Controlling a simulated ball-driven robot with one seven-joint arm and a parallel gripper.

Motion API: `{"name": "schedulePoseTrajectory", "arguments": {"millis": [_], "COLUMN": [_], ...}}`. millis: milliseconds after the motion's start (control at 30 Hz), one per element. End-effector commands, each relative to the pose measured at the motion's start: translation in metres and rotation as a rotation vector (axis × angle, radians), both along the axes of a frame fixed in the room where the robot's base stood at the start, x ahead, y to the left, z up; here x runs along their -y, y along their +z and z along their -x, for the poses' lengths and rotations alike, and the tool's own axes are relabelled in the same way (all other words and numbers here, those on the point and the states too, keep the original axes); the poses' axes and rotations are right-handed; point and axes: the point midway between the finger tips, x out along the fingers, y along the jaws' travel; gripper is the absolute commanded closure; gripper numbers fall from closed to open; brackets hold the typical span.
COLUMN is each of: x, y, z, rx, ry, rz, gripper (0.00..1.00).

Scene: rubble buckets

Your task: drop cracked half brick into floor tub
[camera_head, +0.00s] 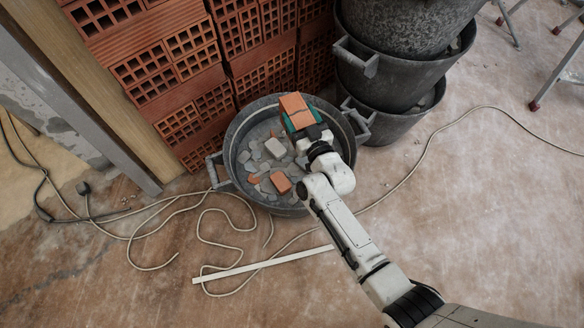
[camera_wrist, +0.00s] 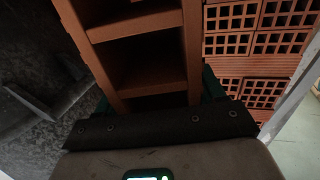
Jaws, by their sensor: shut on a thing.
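The cracked half brick (camera_head: 296,108) is orange, with a dark crack line across its face. My gripper (camera_head: 301,122), with green fingers, is shut on it and holds it over the upper right part of the floor tub (camera_head: 233,137). In the wrist view the brick (camera_wrist: 137,22) fills the upper middle and shows hollow cells, close in front of the gripper (camera_wrist: 158,100). The tub is round and dark grey with side handles. It holds grey rubble pieces and an orange fragment. The brick and gripper hide part of the tub's far inside.
Stacked hollow red bricks (camera_head: 182,75) stand behind the tub. Stacked dark buckets (camera_head: 400,75) stand at the upper right. A wooden post (camera_head: 105,100) is at the left. Cables (camera_head: 205,215) and a pale strip (camera_head: 262,264) lie on the floor. The right floor is mostly clear.

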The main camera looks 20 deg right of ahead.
Motion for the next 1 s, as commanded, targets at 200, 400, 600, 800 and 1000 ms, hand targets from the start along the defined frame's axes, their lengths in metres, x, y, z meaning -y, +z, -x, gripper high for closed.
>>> {"name": "schedulePoseTrajectory", "arguments": {"millis": [200,400,600,800,1000], "x": [-0.002,-0.002,-0.001,-0.002,-0.002], "y": [-0.011,-0.019,-0.039,-0.061,-0.070], "z": [-0.007,-0.008,-0.007,-0.007,-0.007], "rx": [0.006,0.005,0.005,0.005,0.005], "ry": [0.003,0.003,0.002,0.002,0.003], "rz": [-0.001,-0.002,-0.002,-0.002,-0.002], "gripper": [0.88,0.88,0.88,0.88,0.88]}}
